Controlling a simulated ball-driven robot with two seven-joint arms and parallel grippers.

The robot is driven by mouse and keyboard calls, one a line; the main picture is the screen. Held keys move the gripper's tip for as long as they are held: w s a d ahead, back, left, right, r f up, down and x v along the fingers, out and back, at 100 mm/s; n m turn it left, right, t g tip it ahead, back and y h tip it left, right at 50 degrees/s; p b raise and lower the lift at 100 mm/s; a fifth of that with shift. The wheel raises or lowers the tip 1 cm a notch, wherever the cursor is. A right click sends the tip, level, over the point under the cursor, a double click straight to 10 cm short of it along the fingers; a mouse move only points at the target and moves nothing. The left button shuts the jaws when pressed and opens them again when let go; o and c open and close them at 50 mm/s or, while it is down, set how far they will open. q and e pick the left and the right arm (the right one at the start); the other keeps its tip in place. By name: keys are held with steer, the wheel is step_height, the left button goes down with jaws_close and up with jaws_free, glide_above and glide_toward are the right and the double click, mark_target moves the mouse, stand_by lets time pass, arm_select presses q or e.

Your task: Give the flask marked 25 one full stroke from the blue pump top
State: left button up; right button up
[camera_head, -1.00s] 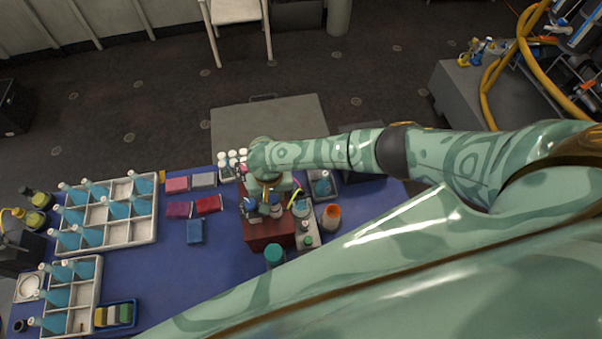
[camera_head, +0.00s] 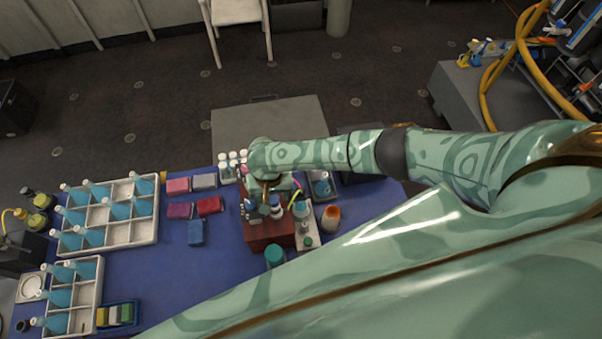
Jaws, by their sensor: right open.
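My right gripper (camera_head: 265,207) points down over a reddish-brown box (camera_head: 268,236) on the blue table. It is open, among small bottles and tops on the box. A dark blue top (camera_head: 249,204) shows just left of its fingers; I cannot tell if it is the pump top. A blue-filled flask (camera_head: 301,209) stands right of the gripper, by a light tray (camera_head: 308,240). Another blue-filled flask (camera_head: 322,186) stands farther back. No number can be read on any flask, so the one marked 25 cannot be picked out. My left gripper is not in view.
Divided crates of blue flasks (camera_head: 128,232) (camera_head: 98,292) fill the table's left side. Red, grey and blue packs (camera_head: 210,205) lie mid-table. A teal-lidded jar (camera_head: 274,256) and orange-white jar (camera_head: 331,217) stand near the box. Blue cloth (camera_head: 180,270) is bare at front left.

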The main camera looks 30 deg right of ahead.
steer(key=shift+r+p, duration=2.3)
steer(key=shift+p, duration=0.15)
steer(key=shift+r, duration=0.85)
steer(key=shift+d, duration=0.1)
